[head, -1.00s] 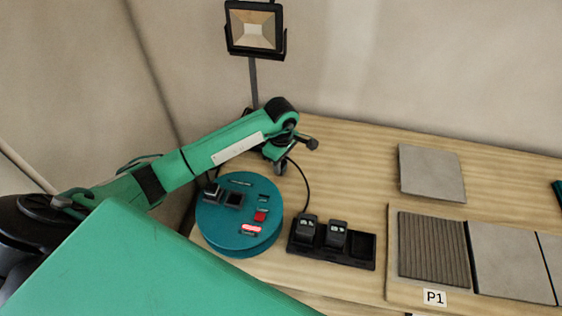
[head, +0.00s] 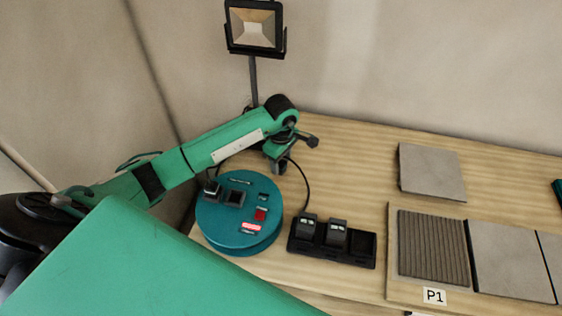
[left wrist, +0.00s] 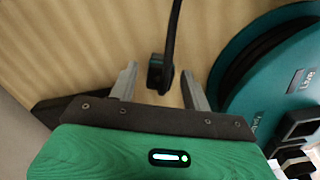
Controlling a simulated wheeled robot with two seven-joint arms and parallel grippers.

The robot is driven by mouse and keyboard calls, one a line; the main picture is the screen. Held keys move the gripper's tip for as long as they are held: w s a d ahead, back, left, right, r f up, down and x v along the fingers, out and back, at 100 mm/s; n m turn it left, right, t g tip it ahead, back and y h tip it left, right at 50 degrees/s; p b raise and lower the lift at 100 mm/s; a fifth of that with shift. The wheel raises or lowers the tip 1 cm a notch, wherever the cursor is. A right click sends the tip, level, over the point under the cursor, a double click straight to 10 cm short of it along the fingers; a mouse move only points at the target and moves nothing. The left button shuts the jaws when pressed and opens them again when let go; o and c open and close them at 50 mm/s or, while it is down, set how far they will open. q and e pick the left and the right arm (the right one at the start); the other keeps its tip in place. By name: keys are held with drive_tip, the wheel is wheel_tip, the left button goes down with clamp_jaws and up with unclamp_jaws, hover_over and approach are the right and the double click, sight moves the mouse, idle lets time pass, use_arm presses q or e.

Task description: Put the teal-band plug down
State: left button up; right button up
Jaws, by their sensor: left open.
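My left gripper (head: 279,166) is over the wooden table behind the teal cable reel (head: 225,242). In the left wrist view its two fingers (left wrist: 160,86) are apart. A small black plug (left wrist: 157,72) with a black cord (left wrist: 174,25) sits between them, with gaps visible on both sides. No teal band can be made out on it, and its contact with the table is unclear. The reel also shows at the right of the left wrist view (left wrist: 228,88). My right gripper is not in view.
A black tray (head: 332,258) holds two dark blocks; its right slot is empty. One black plug (head: 211,188) sits on the reel beside a dark socket (head: 235,198). A lamp (head: 255,27) stands behind. A loose grey tile (head: 431,172) and tile board (head: 392,275) are at right.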

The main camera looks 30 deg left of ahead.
sight(281, 162)
use_arm(q)
wheel_tip(281, 162, up, 11)
drive_tip(key=b, duration=0.2)
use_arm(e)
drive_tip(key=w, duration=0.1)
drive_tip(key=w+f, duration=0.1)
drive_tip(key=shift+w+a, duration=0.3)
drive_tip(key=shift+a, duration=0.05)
use_arm(q)
drive_tip(key=shift+r, duration=0.1)
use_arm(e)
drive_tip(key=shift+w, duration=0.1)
